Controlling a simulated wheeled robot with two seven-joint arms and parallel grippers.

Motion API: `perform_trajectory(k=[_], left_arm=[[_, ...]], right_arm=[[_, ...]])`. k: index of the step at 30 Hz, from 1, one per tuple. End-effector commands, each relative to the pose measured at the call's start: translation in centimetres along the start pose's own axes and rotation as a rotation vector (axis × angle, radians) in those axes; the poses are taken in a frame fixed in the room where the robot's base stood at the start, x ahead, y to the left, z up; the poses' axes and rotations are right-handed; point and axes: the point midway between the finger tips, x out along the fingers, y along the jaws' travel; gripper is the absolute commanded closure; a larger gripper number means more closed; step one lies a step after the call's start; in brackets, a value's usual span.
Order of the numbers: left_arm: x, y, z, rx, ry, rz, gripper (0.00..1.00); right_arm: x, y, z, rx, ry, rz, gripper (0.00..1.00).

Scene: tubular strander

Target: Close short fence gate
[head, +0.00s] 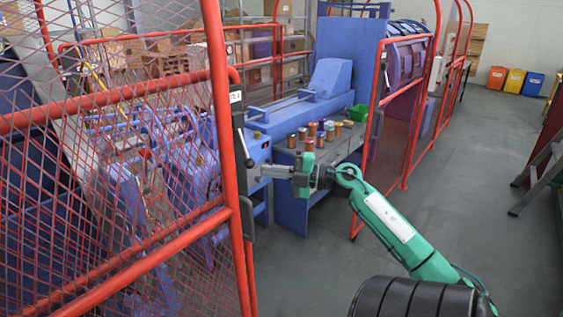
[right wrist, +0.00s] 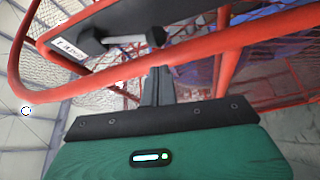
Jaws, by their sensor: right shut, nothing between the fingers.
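The short fence gate (head: 110,98) is a red tube frame with wire mesh. It fills the left of the head view. Its free edge carries a dark latch plate with a white label and a black knob (head: 248,162). My right gripper (head: 268,171) is shut and empty, just right of that edge, its fingers pointing left. In the right wrist view my fingers (right wrist: 158,86) reach up to a red tube (right wrist: 190,50), with the black knob (right wrist: 155,36) beyond; I cannot tell whether they touch. My left gripper is out of view.
Between the gate edge and the red fence (head: 376,110) on the right is an open gap. Through it show the blue strander (head: 330,82) and a table (head: 345,144) with several spools. A ladder (head: 541,165) stands at right.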

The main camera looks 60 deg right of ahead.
Motion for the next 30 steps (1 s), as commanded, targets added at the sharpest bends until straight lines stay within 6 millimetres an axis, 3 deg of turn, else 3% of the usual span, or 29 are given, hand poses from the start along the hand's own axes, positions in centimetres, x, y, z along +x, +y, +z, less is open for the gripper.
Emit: perform_trajectory(k=[3,10,30], left_arm=[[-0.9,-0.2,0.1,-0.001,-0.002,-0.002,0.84],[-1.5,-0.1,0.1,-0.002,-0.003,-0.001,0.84],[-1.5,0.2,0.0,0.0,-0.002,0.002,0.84]], right_arm=[[2.2,0.4,-0.1,-0.001,0.003,0.002,1.0],[4.6,0.2,0.0,0.001,0.0,0.002,1.0],[5.6,0.1,0.7,0.0,0.0,0.001,1.0]])
